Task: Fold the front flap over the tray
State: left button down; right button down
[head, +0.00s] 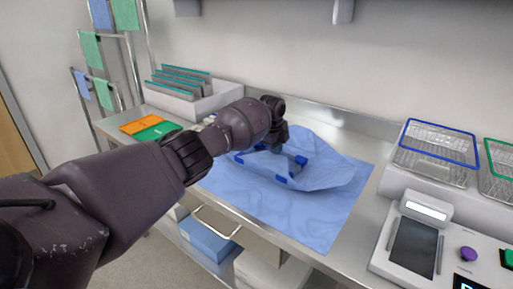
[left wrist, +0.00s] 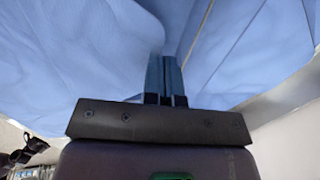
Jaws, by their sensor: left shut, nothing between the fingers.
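The tray (head: 292,163), with dark blue corner pieces, sits on a blue wrap sheet on the steel counter. My arm hides part of it. The front flap (head: 290,215) of the sheet lies spread out toward the counter's front edge, with soft wrinkles. More of the sheet (head: 335,165) is raised and rumpled behind and to the right of the tray. My left gripper (head: 277,147) is over the tray, partly hidden by its own wrist. In the left wrist view its fingers (left wrist: 165,77) are together and empty, with blue cloth beyond them. My right gripper is not in view.
A white bin with grey folders (head: 185,95) and orange and green packs (head: 145,125) are at the left. Wire baskets (head: 435,150) and a control panel (head: 415,245) with a screen are at the right.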

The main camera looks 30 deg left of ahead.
pick_arm(q)
jog(key=shift+f, duration=0.2)
dwell(0.6)
